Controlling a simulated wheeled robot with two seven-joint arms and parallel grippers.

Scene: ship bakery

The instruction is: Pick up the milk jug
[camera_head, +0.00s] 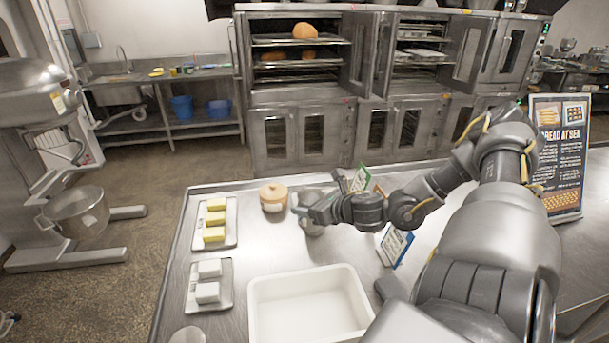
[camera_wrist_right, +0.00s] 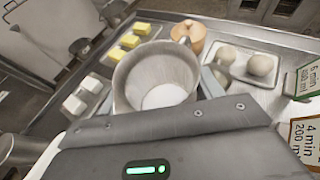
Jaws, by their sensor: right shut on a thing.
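The milk jug (camera_wrist_right: 156,82) is a grey metal jug with white milk inside, seen from above in the right wrist view. In the head view the jug (camera_head: 311,224) is partly hidden behind my right gripper (camera_head: 309,209). The fingers of my right gripper (camera_wrist_right: 160,94) lie on either side of the jug and are shut on it. The jug looks about upright. I cannot tell whether its base touches the table. My left gripper is not in view.
A lidded wooden pot (camera_head: 273,197) stands close beside the jug. Trays of yellow blocks (camera_head: 232,240) and white blocks (camera_head: 224,304) lie left. An empty white tub (camera_head: 309,304) is in front.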

